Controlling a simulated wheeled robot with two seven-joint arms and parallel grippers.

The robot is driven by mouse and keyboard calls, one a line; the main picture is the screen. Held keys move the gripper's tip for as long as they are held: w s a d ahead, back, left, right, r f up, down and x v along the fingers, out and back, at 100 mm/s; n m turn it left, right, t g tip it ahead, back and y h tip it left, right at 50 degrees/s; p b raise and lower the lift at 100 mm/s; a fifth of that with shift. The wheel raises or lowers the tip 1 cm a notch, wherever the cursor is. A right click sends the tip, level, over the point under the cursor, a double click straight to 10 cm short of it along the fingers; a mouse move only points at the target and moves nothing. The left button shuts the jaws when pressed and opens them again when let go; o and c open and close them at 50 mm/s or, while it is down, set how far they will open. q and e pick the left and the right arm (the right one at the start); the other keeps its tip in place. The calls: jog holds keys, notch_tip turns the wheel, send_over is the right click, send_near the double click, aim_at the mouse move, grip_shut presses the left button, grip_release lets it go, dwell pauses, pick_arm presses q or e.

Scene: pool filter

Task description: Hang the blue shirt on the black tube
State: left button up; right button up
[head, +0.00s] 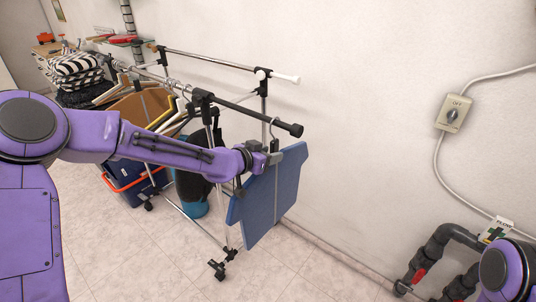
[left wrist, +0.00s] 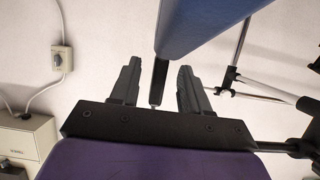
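The blue shirt (head: 268,200) hangs tilted at the near end of the clothes rack, and its edge also shows in the left wrist view (left wrist: 200,22). Its hanger hook (head: 272,127) is at the black tube (head: 255,113), close to the tube's end cap. I cannot tell if the hook bears on the tube. My left gripper (head: 268,160) is at the top of the shirt. My right gripper is out of view.
Other hangers and garments (head: 140,108) hang farther along the rack. A blue crate with an orange rim (head: 128,180) and a teal bin (head: 196,205) stand below. A wall switch (head: 453,113) and grey pipes (head: 440,250) are at right. The middle floor is clear.

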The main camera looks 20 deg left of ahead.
pick_arm(q)
jog(key=b+v, duration=0.1)
jog(key=v, duration=0.9)
jog(key=shift+s+r+b, duration=0.2)
jog(key=shift+s+b, duration=0.05)
jog(key=shift+b, duration=0.05)
